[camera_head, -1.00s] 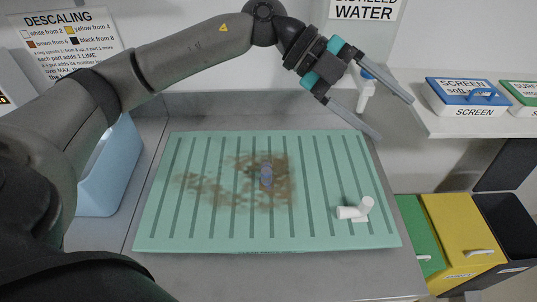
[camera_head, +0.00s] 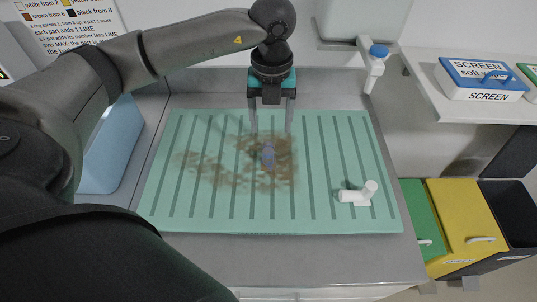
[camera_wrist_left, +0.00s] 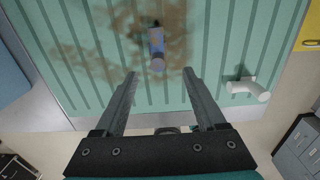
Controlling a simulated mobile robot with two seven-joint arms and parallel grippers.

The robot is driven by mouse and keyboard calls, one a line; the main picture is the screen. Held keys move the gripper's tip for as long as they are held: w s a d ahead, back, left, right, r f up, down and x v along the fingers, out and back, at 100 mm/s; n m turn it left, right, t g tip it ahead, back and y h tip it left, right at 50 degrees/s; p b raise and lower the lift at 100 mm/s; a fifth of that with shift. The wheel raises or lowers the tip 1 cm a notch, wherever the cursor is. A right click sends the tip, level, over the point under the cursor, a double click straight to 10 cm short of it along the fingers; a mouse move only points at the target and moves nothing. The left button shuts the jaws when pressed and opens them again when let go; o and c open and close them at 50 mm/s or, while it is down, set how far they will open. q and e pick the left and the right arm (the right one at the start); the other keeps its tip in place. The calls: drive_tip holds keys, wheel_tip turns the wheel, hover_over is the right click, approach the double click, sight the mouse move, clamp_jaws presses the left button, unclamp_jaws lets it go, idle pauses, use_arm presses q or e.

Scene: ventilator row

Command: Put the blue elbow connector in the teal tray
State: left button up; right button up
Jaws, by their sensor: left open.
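The small blue elbow connector (camera_head: 268,157) lies on the brown stain in the middle of a teal ribbed board (camera_head: 215,222). The board is the only teal, tray-like thing in view. My left gripper (camera_head: 270,128) is open and empty. It points down, and in the head view it shows just behind the connector. In the left wrist view the connector (camera_wrist_left: 156,48) lies beyond and roughly between the open fingertips (camera_wrist_left: 159,74), apart from both. My right gripper is not in view.
A white elbow piece (camera_head: 358,194) lies at the board's right. A light blue bin (camera_head: 112,150) stands left. Green (camera_head: 417,220), yellow (camera_head: 465,220) and black bins stand right of the counter.

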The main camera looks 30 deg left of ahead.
sight(268, 149)
use_arm(q)
wheel_tip(268, 149, down, 4)
drive_tip(key=shift+f, duration=0.1)
drive_tip(key=f, duration=0.4)
drive_tip(key=shift+s+a+f, duration=0.1)
drive_tip(key=shift+s+f, duration=0.05)
drive_tip(key=shift+s, duration=0.25)
drive_tip(key=shift+f, duration=0.4)
clamp_jaws()
